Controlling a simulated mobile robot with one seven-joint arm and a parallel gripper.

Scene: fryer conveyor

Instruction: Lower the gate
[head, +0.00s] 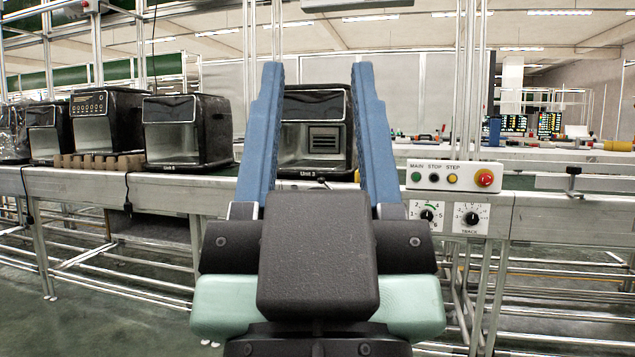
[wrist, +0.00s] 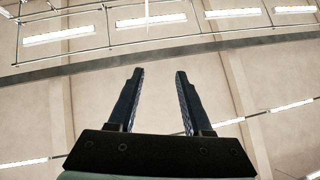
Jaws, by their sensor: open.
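My gripper (head: 317,70) stands upright in the middle of the head view, in front of the conveyor. Its two blue fingers are wide apart with nothing between them. In the wrist view the gripper (wrist: 160,73) points up at the ceiling, open and empty. I cannot make out a part that is clearly the gate. A small black-topped post (head: 573,171) stands at the right part of the conveyor's front edge; whether it belongs to the gate I cannot tell. My gripper is left of this post and touches nothing.
The conveyor (head: 95,184) runs across the view. Fryers stand on it, including Unit 3 (head: 312,104) behind my fingers and Unit 6 (head: 186,130). A control panel (head: 455,176) with a red stop button (head: 485,178) and two dials is right of my gripper.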

